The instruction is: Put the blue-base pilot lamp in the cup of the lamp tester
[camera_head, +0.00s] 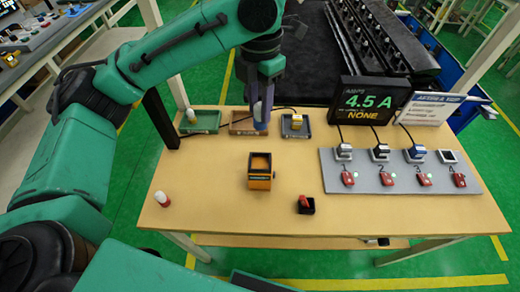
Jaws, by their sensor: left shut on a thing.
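My left gripper (262,100) points down over the back middle of the table, in front of the brown tray. It is shut on the blue-base pilot lamp (261,126), whose blue part shows below the fingers; the rest is mostly hidden by them. An orange and black box (260,181) with an open-looking square top stands in the middle of the table, nearer than the gripper; it seems to be the lamp tester. The held lamp is behind it and apart from it. My right gripper is not in view.
Green (207,128), brown (238,130) and grey (294,134) trays line the back. A white-and-red lamp (162,199) stands front left. A small black box (305,210) holds something red. A grey switch panel (400,181) and a display (368,106) reading 4.5 A fill the right.

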